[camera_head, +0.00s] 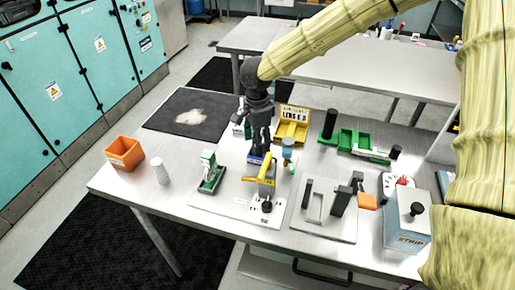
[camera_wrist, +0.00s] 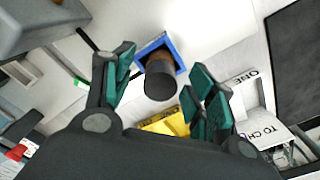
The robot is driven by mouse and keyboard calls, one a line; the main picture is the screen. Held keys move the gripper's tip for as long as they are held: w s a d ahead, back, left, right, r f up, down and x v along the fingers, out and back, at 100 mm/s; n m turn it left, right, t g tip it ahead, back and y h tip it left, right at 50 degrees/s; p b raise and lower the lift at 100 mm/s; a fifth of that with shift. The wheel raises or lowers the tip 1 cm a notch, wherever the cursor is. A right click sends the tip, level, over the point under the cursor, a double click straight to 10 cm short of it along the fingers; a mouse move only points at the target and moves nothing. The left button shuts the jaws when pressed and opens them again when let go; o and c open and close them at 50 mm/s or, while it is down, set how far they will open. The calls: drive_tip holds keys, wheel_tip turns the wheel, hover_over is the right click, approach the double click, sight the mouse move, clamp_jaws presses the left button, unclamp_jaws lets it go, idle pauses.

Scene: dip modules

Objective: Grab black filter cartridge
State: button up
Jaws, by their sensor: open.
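A dark, round-topped cylinder (camera_wrist: 161,82) with a brownish lower part stands in a blue square frame (camera_wrist: 146,49) in the wrist view. It may be the black filter cartridge. My gripper (camera_wrist: 163,70) is open, with its green-padded fingers to either side of the cylinder in that view; I see no contact. In the head view my gripper (camera_head: 259,147) points down just above the blue holder (camera_head: 256,160), and hides most of what stands there. Two other black cylinders stand upright at the right, one by the green tray (camera_head: 329,123) and one nearer (camera_head: 396,151).
A yellow labelled box (camera_head: 292,125) stands close behind my gripper, and a yellow-handled device (camera_head: 264,170) close in front. A green-and-white device (camera_head: 210,175), a white cylinder (camera_head: 160,170) and an orange bin (camera_head: 125,152) are to the left. A grey box (camera_head: 407,228) stands at right.

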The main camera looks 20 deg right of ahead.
drive_tip(key=c, duration=1.1)
drive_tip(key=shift+r, duration=0.1)
